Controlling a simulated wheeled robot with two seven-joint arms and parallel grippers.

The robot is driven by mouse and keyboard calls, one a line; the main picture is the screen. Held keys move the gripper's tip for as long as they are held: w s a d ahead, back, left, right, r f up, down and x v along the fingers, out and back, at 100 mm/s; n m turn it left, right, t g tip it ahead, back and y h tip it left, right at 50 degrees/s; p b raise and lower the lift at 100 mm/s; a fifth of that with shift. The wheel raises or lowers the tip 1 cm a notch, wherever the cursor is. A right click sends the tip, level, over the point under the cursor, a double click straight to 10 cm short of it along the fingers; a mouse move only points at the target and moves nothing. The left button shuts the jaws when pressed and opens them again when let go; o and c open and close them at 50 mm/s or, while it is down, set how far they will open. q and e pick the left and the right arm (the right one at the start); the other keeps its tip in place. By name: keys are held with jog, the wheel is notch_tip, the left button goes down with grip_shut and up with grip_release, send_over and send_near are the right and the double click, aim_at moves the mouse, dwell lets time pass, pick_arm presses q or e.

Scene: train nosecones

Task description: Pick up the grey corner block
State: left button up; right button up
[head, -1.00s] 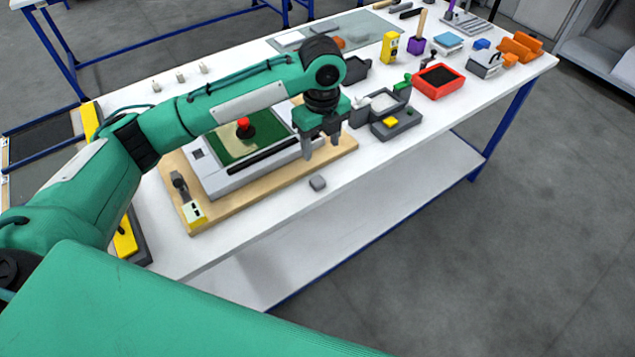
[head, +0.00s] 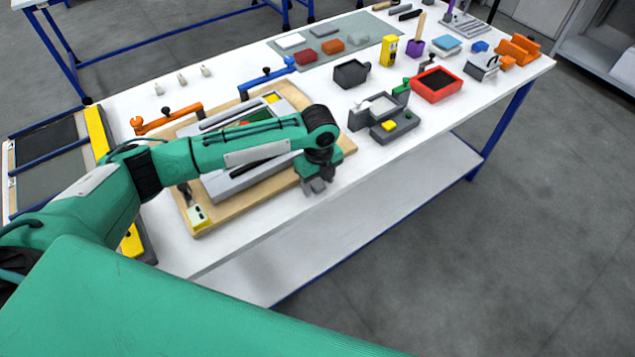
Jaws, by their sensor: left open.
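The small grey corner block (head: 317,187) lies on the white table near its front edge, just off the wooden board. My left gripper (head: 315,184) points down right over it, its fingers low and around or beside the block. The gripper is open. Its fingers hide part of the block, and I cannot tell whether they touch it. My right gripper is not in view.
A wooden board (head: 213,222) carrying a grey fixture with orange and blue clamps lies behind and left of the gripper. A grey device with a yellow part (head: 390,126) and a red tray (head: 437,96) stand to the right. The table's front edge is close.

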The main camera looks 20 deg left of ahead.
pick_arm(q)
jog(key=shift+f, duration=0.25)
jog(key=c, duration=1.1)
jog(key=shift+o, duration=0.2)
jog(key=shift+r, duration=0.1)
